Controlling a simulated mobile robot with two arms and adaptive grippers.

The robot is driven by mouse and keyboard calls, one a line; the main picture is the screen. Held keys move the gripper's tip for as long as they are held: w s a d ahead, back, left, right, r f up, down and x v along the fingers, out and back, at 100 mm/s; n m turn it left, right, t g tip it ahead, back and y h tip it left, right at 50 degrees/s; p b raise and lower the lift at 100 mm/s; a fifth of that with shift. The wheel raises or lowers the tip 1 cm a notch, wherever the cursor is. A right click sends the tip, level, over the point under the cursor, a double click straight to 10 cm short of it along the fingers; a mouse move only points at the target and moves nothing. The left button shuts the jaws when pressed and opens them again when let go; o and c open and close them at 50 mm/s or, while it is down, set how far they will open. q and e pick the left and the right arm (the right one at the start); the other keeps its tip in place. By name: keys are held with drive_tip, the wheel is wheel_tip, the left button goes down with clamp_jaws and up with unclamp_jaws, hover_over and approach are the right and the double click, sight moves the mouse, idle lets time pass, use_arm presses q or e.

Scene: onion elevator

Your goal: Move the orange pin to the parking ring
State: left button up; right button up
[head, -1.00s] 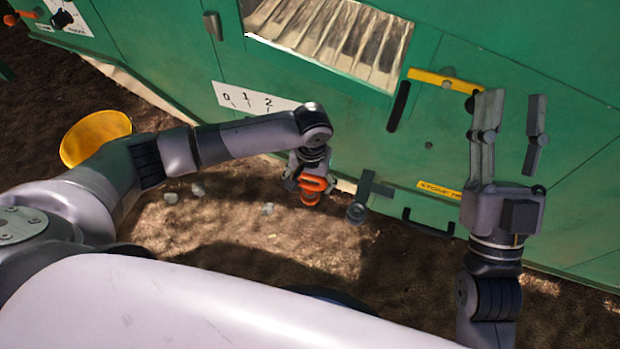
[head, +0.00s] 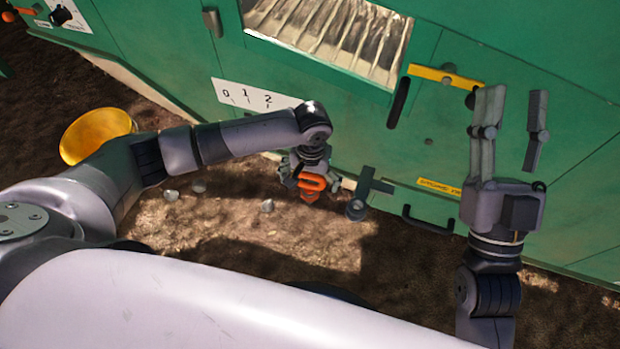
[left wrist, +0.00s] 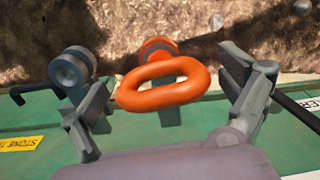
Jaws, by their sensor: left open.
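The orange pin has a loop handle (left wrist: 165,85) with a round orange part behind it, and it also shows as orange in the head view (head: 312,183). My left gripper (head: 305,185) is open, with one finger on each side of the pin. In the left wrist view gaps show between the loop and both fingers of the left gripper (left wrist: 172,100). A grey ring on a bracket, which looks like the parking ring (head: 356,210), is just right of the pin, and it also shows in the left wrist view (left wrist: 72,68). My right gripper (head: 513,95) is open and empty.
The green machine wall (head: 330,130) stands close behind the left gripper. A black handle (head: 428,222) and a yellow label (head: 438,187) are right of the ring. A yellow bucket (head: 72,150) is at the left. Several pale stones (head: 171,195) lie on the soil.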

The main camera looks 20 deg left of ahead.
idle(0.3)
use_arm(q)
wheel_tip(320, 180, up, 12)
drive_tip(key=shift+d+r, duration=0.1)
idle(0.4)
idle(0.5)
